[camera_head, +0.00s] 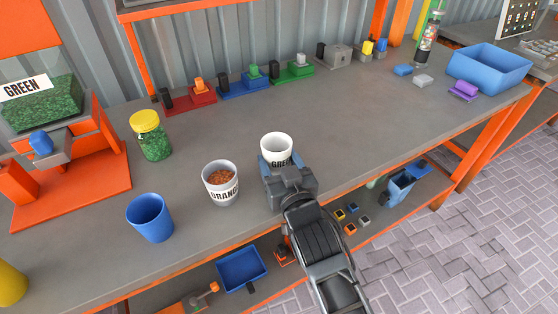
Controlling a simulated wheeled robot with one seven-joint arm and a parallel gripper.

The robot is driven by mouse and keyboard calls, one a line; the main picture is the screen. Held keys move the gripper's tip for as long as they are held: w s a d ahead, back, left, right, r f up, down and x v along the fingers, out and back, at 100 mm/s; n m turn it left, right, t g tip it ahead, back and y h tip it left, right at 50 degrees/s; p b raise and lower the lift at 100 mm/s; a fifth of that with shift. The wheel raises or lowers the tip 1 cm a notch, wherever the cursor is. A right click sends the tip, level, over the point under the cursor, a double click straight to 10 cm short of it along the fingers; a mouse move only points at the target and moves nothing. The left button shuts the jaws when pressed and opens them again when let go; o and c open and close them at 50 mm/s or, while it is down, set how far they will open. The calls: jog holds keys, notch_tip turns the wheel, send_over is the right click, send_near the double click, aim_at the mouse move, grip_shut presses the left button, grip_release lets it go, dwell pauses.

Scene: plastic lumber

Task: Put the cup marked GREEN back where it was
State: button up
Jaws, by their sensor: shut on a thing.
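The white cup marked GREEN (277,143) is upright over the grey workbench, toward the middle of the picture. Its label is partly hidden behind my gripper, and no contents show inside it. My gripper (277,163) reaches in from the front edge and is shut on this cup, its fingers around the cup's sides. Whether the cup's base touches the bench is hidden. A white cup marked ORANGE (221,190), filled with orange bits, stands on the bench just left of my gripper.
A blue cup (150,218) and a yellow-lidded jar of green bits (151,136) stand to the left. The orange GREEN dispenser (45,110) is at far left. Coloured blocks line the back. A blue bin (489,68) is at right.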

jog(key=shift+f, duration=0.15)
jog(key=o, duration=1.1)
jog(key=shift+r, duration=0.25)
jog(key=b+v, duration=0.1)
jog(key=v, duration=1.1)
